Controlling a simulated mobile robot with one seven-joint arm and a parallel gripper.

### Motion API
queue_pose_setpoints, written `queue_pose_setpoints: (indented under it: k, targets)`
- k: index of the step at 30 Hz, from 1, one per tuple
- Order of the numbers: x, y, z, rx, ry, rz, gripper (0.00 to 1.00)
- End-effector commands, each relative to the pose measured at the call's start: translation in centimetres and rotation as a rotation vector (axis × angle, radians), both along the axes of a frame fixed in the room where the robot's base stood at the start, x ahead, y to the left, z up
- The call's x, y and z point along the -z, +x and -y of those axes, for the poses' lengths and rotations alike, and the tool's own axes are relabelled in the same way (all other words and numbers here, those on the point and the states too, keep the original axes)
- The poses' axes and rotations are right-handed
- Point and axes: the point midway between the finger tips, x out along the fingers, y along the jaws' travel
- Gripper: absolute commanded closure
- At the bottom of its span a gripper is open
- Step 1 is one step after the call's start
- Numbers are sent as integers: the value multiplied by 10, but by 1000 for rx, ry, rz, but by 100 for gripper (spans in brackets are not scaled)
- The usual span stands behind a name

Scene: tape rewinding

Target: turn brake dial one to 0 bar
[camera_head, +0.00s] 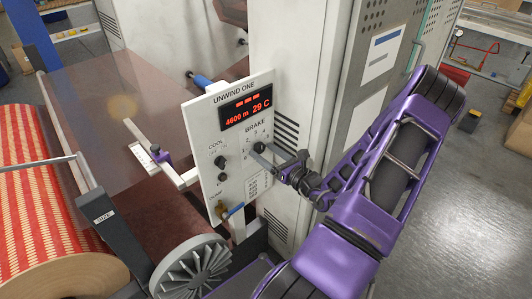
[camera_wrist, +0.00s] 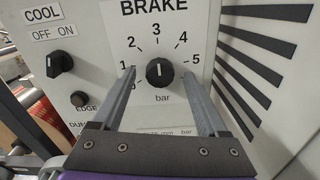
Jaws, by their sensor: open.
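The brake dial (camera_head: 259,147) is a black round knob on the white UNWIND ONE panel (camera_head: 233,190). In the wrist view the dial (camera_wrist: 160,72) sits under the word BRAKE, ringed by the figures 0 to 5 with "bar" below. Its white mark appears to point up, near 3. My gripper (camera_head: 266,156) is at the panel, in front of the dial. In the wrist view my gripper (camera_wrist: 159,76) is open, one finger on each side of the dial, with a visible gap on both sides. Whether the fingertips touch the panel cannot be told.
A black COOL switch (camera_wrist: 60,63) and a smaller EDGE knob (camera_wrist: 80,99) are left of the dial. A red-lit display (camera_head: 246,105) is above it. A blue-handled lever (camera_head: 232,211) is below. A striped roll (camera_head: 50,190) stands at the left.

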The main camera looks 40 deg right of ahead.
Motion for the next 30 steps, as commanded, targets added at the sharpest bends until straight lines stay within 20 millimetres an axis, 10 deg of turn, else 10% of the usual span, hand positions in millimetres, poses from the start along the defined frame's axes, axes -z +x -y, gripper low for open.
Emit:
queue_pose_setpoints:
  k: [15,30]
  targets:
    - [0,-1,0,0,0,0,100]
    - [1,-1,0,-2,-127,9,100]
